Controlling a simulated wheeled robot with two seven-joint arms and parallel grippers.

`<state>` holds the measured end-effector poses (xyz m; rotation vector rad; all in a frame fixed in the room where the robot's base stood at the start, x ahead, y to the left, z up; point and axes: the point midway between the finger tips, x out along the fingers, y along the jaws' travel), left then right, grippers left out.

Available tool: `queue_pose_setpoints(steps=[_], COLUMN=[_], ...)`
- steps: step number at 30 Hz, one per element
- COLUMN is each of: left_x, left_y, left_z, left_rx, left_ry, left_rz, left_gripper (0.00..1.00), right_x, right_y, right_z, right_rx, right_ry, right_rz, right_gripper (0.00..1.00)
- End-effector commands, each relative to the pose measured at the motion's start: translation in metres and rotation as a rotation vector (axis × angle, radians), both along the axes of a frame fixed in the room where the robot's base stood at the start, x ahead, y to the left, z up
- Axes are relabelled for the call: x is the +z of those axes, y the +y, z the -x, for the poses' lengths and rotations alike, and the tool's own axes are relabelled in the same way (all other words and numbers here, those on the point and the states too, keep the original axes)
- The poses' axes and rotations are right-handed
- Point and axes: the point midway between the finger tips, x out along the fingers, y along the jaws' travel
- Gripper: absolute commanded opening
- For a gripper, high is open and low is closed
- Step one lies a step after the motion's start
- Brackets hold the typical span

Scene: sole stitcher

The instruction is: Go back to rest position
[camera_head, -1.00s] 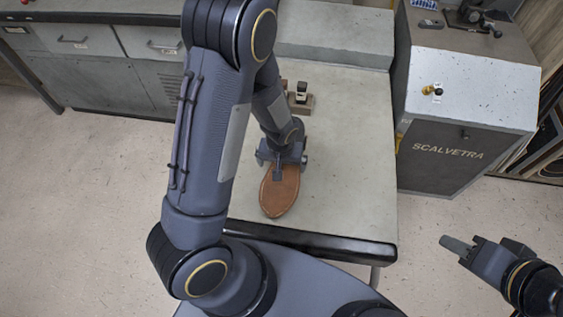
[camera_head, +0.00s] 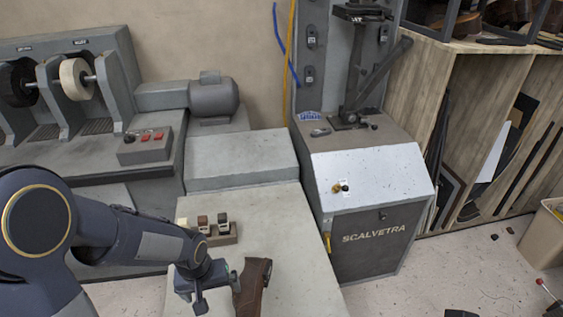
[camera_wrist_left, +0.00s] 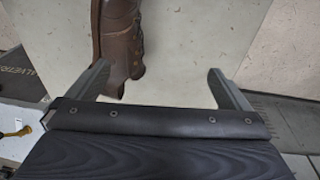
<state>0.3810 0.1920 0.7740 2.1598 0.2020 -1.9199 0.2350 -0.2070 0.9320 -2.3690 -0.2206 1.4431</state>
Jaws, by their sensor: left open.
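My left gripper (camera_head: 198,288) is over the grey table at the bottom of the head view, just left of a brown shoe (camera_head: 252,288). In the left wrist view its fingers (camera_wrist_left: 160,88) are spread wide and hold nothing. The shoe (camera_wrist_left: 118,38) shows there ahead of the fingers, nearer the left one; whether they touch cannot be told. The shoe lies on the table with its lower part cut off in the head view. My right gripper is not clearly in view.
The worktable (camera_head: 295,265) has free room right of the shoe. A small block with bottles (camera_head: 215,234) stands behind my gripper. The Scalvetra machine (camera_head: 372,240) stands at the right. A grinder (camera_head: 75,80) is at the back left, and a bin (camera_head: 545,235) at the far right.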

Motion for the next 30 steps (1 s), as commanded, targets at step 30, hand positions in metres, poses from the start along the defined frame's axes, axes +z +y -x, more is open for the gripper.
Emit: queue_pose_setpoints(steps=[30], left_x=[0.217], left_y=[0.013], left_z=[0.146], left_rx=[-0.123], left_ry=[-0.394], left_rz=[0.233], left_gripper=[1.0], right_x=[0.059], right_y=[0.0], right_z=[0.0], right_rx=[0.0], right_ry=[0.0], right_rz=[0.0], right_gripper=[0.36])
